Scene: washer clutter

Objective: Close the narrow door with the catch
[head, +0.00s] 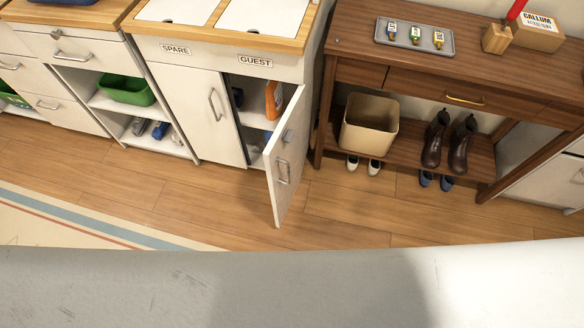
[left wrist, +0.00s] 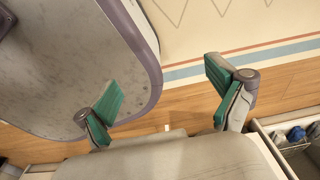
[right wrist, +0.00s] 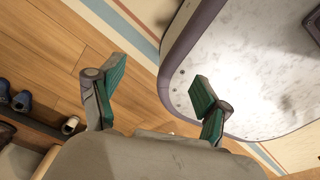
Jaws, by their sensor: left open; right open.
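The narrow white door (head: 287,160) stands ajar on the right side of the cabinet under the GUEST label. It swings out toward me over the wood floor. It has a bar handle (head: 283,171) and a small grey catch (head: 288,136) above it. Behind it, an orange bottle (head: 273,100) and a dark item show on the shelf inside. My left gripper (left wrist: 165,100) is open and empty in the left wrist view. My right gripper (right wrist: 157,95) is open and empty in the right wrist view. Neither gripper shows in the head view, and both are away from the door.
A closed wider door (head: 200,115) is left of the opening. A wooden console table (head: 440,75) with a bin (head: 369,124), boots (head: 448,142) and shoes stands right of the open door. Floor (head: 345,210) in front is clear. A rug (head: 70,222) lies at left.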

